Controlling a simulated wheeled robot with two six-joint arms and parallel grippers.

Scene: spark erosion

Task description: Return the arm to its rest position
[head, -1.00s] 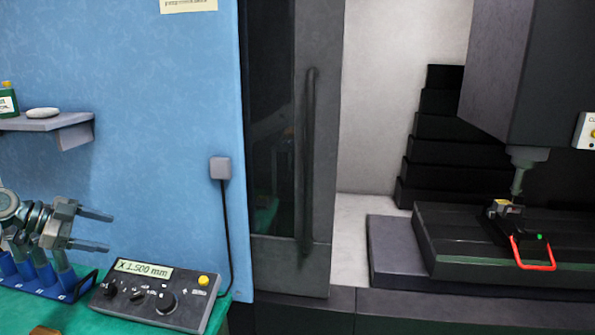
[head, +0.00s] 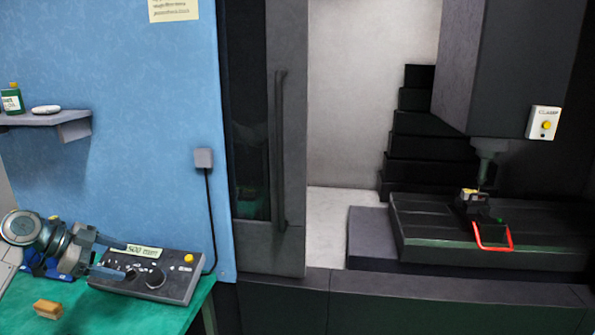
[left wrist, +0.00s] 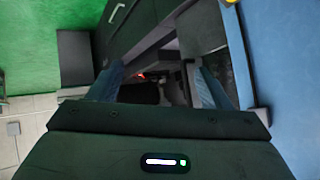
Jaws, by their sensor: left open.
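My left gripper (head: 116,258) comes in from the left in the head view, over the green bench and in front of the grey control box (head: 170,280). Its two fingers are apart with nothing between them, and they cover part of the box's display. In the left wrist view the two open fingers (left wrist: 160,85) frame a dark area with a small red spot. My right gripper is not in view.
The green bench (head: 185,318) carries a tan block (head: 47,310) and a blue rack (head: 45,268) partly behind my arm. A shelf (head: 40,121) holds a green bottle (head: 12,100). At right, the machine table (head: 430,240) bears a red-handled fixture (head: 492,237).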

